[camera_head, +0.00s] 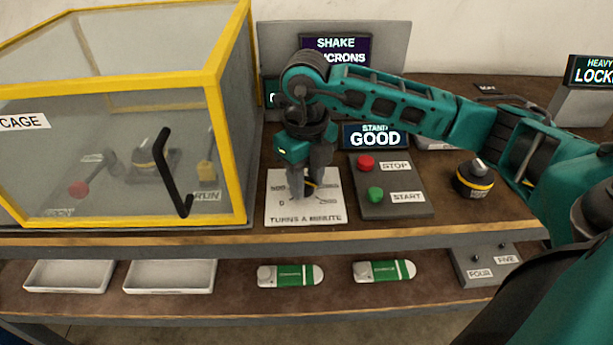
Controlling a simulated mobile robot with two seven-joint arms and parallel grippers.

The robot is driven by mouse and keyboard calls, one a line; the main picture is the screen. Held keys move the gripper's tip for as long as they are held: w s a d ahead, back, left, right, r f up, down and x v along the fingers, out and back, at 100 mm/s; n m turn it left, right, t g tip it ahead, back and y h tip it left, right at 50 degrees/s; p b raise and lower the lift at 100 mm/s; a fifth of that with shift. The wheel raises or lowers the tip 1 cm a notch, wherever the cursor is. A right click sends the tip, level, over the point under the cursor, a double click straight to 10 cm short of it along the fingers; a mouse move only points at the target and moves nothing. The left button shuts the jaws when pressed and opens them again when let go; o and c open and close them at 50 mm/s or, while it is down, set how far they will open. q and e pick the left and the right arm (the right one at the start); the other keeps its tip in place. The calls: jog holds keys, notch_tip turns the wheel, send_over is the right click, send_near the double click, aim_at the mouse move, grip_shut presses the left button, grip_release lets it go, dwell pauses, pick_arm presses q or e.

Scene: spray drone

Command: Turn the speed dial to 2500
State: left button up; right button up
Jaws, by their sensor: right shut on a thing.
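The speed dial's white plate (306,211) lies on the bench, lettered "TURNS A MINUTE", with a 0 and part of a scale showing at its left. My right gripper (305,188) points down over the middle of the plate. It is shut on the dial's knob, which the fingers mostly hide. The dial's setting cannot be read, as the gripper covers much of the scale. My left gripper is not in view.
A yellow-framed clear cage (240,150) stands close at the left. A grey box with a red STOP button (366,162) and green START button (376,194) is just right of the plate. A black-and-yellow knob (474,180) stands further right. White trays (70,276) sit on the lower shelf.

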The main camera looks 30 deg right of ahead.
aim_at(307, 184)
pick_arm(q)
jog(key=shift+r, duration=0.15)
pick_arm(e)
jog(key=shift+m, duration=0.3)
jog(key=o, duration=1)
jog(key=shift+o, duration=0.2)
jog(key=shift+r, duration=0.1)
pick_arm(q)
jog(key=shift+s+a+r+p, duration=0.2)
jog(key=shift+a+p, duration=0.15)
jog(key=shift+p, duration=0.4)
pick_arm(e)
notch_tip(307, 184, up, 13)
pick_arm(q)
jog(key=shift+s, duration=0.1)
pick_arm(e)
jog(key=shift+s+f, duration=0.1)
jog(key=shift+f, duration=0.1)
